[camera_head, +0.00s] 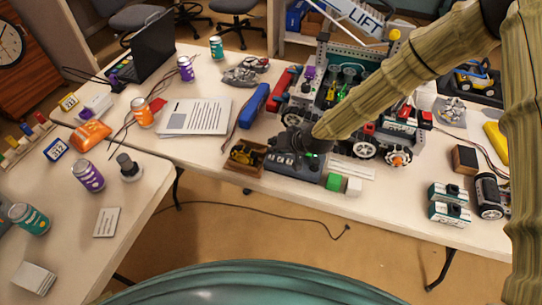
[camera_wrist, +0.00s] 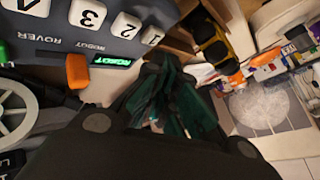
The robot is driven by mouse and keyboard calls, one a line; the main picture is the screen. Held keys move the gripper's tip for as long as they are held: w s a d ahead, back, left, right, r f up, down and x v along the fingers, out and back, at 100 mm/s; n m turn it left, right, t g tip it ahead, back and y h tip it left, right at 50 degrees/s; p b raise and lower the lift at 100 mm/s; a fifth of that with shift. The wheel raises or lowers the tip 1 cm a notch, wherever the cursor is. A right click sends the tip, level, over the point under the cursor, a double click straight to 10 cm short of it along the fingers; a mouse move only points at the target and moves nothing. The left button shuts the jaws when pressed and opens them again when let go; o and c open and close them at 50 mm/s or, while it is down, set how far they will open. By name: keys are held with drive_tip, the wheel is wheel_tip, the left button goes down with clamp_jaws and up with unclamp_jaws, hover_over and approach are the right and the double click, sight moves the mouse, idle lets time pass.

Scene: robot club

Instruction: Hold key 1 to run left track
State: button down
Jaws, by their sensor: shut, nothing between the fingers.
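The dark controller (camera_head: 284,166) lies near the front edge of the table, partly covered by my gripper (camera_head: 303,148). In the wrist view the controller (camera_wrist: 60,42) shows white keys numbered 1 to 4, an orange switch (camera_wrist: 78,70) and a lit green display (camera_wrist: 112,61). Key 1 (camera_wrist: 152,36) is the key closest to my gripper (camera_wrist: 165,72). The dark green fingers are closed together and empty, with their tips just beside the controller's key 1 end. I cannot tell whether they touch it. A wheeled robot (camera_head: 345,95) stands behind the controller.
Papers (camera_head: 195,116) and a blue case (camera_head: 253,105) lie further left. Teal-white devices (camera_head: 449,212) stand at right.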

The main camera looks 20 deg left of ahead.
sight(274, 155)
drive_tip(key=shift+r+p, duration=1.35)
drive_tip(key=shift+r, duration=1.2)
